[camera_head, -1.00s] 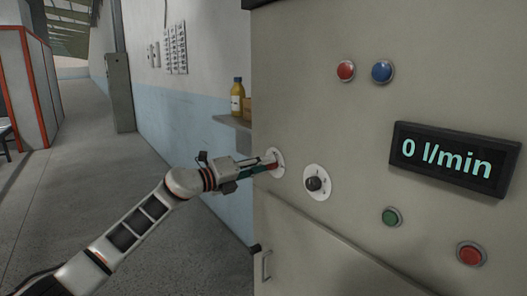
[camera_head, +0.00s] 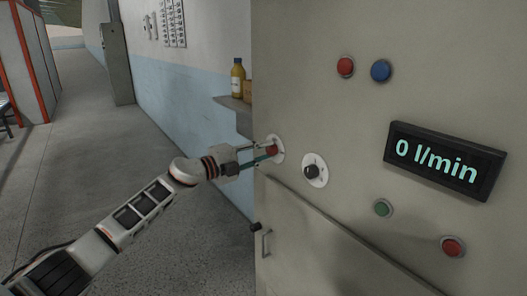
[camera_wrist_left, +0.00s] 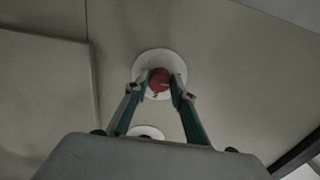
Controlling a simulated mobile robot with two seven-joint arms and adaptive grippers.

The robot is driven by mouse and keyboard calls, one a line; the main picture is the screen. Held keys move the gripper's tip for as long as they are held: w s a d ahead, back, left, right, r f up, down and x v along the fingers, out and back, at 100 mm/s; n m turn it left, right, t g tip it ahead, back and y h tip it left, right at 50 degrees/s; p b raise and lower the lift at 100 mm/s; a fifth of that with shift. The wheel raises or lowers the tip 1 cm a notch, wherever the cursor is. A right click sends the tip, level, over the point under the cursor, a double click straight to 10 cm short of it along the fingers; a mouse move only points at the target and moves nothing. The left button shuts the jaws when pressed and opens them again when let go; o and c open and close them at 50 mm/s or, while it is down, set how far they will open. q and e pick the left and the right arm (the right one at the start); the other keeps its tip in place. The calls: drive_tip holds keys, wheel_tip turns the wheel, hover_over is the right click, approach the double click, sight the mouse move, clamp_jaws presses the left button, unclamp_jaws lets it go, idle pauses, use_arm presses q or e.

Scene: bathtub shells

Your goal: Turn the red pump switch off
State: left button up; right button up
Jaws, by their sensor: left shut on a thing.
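The red pump switch (camera_head: 272,149) is a round red knob on a white dial plate at the left edge of the grey panel. My left gripper (camera_head: 267,152) reaches it from the left and is shut on the knob. In the left wrist view the red knob (camera_wrist_left: 159,79) sits between the two green-sided fingertips, one on each side. The knob's pointer and the dial marks are too small to read. My right gripper is in neither view.
A black knob (camera_head: 312,171) on a white plate sits close to the right. The display (camera_head: 444,162) reads 0 l/min. Red (camera_head: 345,66), blue (camera_head: 381,71) and green (camera_head: 383,208) buttons dot the panel. A yellow bottle (camera_head: 237,80) stands on a shelf behind.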

use_arm(q)
drive_tip(key=shift+f, duration=0.15)
drive_tip(key=o, duration=1.1)
drive_tip(key=v, duration=1.2)
